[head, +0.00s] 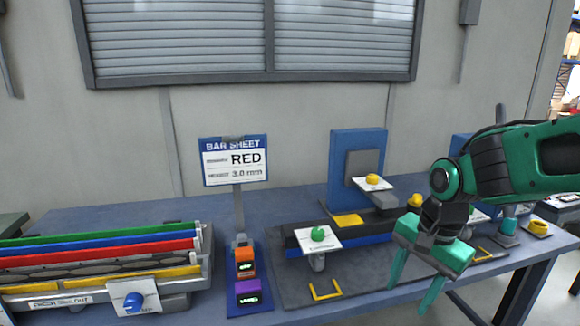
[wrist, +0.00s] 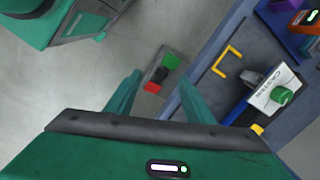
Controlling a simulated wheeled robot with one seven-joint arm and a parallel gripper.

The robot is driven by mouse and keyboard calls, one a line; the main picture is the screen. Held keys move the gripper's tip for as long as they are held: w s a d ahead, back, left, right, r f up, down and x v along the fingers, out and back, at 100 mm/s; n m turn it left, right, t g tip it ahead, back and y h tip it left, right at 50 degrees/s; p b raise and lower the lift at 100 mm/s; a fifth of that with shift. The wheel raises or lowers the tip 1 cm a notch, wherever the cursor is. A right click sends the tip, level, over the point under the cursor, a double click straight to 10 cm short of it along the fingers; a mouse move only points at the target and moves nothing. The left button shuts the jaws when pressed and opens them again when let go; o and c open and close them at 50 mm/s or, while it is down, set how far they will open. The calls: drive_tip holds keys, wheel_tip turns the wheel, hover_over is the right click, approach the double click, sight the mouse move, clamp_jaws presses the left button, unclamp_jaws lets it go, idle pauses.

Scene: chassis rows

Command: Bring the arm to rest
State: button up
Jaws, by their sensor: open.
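My green arm comes in from the right in the head view. My gripper (head: 415,285) hangs in front of the right part of the blue table (head: 215,212), fingers pointing down and apart, with nothing between them. In the wrist view my gripper (wrist: 155,95) also shows open and empty. Between and beyond its fingers lie the grey floor and a small plate with a red and a green part (wrist: 163,72). The table edge is to the right of the fingers in that view.
A rack with green, blue, red and yellow bars (head: 100,250) is at the left. A "BAR SHEET" sign (head: 235,160) reads RED, 3.0 mm. Orange (head: 245,262) and purple (head: 248,292) devices stand beside it. A blue press-like station (head: 357,150) and a green-knobbed plate (head: 318,237) stand left of my gripper.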

drive_tip(key=s+d+n+g, duration=0.1)
drive_tip(key=s+d+n, duration=0.3)
drive_tip(key=s+d, duration=1.2)
drive_tip(key=shift+s+d+h, duration=0.4)
drive_tip(key=shift+d, duration=0.1)
